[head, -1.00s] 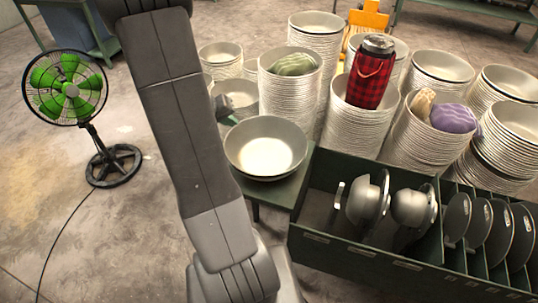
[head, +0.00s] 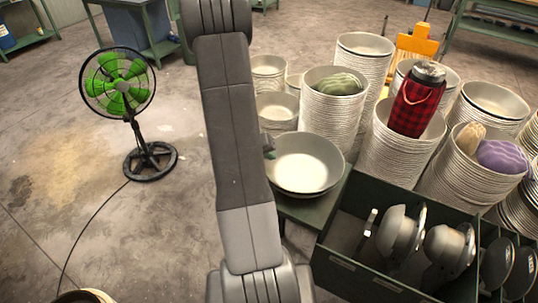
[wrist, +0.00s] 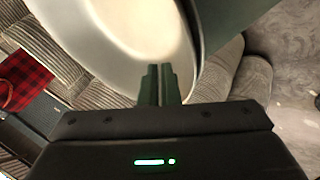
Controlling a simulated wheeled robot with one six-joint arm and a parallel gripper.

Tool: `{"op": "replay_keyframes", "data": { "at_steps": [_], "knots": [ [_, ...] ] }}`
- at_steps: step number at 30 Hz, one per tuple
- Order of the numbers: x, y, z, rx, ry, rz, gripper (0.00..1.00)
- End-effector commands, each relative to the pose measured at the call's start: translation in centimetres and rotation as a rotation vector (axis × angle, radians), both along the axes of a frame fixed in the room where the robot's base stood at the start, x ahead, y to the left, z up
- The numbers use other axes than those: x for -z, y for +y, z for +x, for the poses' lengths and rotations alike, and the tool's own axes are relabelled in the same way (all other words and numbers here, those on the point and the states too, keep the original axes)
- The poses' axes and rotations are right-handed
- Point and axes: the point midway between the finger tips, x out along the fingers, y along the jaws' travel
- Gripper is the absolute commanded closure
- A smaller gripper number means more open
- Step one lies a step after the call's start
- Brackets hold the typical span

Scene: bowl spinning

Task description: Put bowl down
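The bowl (head: 303,165) is a wide, shallow metal dish. It stands upright on a small dark green table (head: 312,212), with my arm close to its left edge. In the head view only a small part of my gripper (head: 269,149) shows past the arm, by the bowl's far left rim. In the wrist view the gripper's two green fingers (wrist: 160,82) are together, with only a thin gap, and overlap the edge of the bowl (wrist: 130,25). I see nothing clearly held between them; whether they touch the rim cannot be told.
A green bin (head: 345,262) with metal parts stands close to the table's right. Tall stacks of bowls (head: 330,118) fill the back right, one holding a red plaid flask (head: 416,102). A green fan (head: 118,85) stands at the left.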

Motion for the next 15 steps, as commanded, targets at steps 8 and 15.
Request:
{"op": "replay_keyframes", "data": {
  "at_steps": [8, 15],
  "knots": [
    [0.33, 0.0, 0.05, 0.0, -0.002, -0.001, 1.0],
    [0.69, 0.01, 0.07, -0.001, -0.002, -0.001, 1.0]
  ]
}}
